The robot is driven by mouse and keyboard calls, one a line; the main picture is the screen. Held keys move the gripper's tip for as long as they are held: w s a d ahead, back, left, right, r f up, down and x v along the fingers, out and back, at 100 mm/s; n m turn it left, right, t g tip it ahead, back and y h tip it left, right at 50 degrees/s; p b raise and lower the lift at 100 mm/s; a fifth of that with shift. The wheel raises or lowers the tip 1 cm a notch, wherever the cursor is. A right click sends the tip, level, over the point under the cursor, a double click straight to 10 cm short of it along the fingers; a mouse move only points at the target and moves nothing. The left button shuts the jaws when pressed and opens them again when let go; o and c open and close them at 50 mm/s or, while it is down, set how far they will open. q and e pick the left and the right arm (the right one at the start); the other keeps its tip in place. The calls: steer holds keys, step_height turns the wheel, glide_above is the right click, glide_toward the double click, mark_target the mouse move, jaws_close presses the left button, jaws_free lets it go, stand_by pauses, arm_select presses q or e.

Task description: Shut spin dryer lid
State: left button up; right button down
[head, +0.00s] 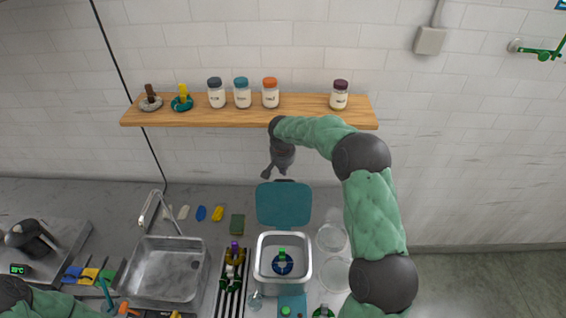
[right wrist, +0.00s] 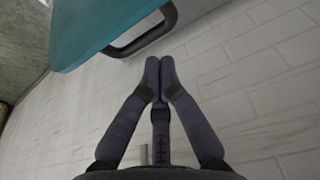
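My right gripper (head: 275,172) is above and behind the lid's top edge, near the wall. In the right wrist view the fingertips (right wrist: 160,62) are close together with nothing between them. The lid (right wrist: 95,28) and its dark handle (right wrist: 143,38) show just beyond the fingertips, apart from them in the picture. My left gripper is out of view; only part of its arm shows at bottom left.
A steel sink (head: 165,272) and a striped rack (head: 229,295) stand left of the dryer. Glass jars (head: 331,238) stand close on its right, by my right arm.

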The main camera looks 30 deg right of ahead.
steer(key=shift+x, duration=1.65)
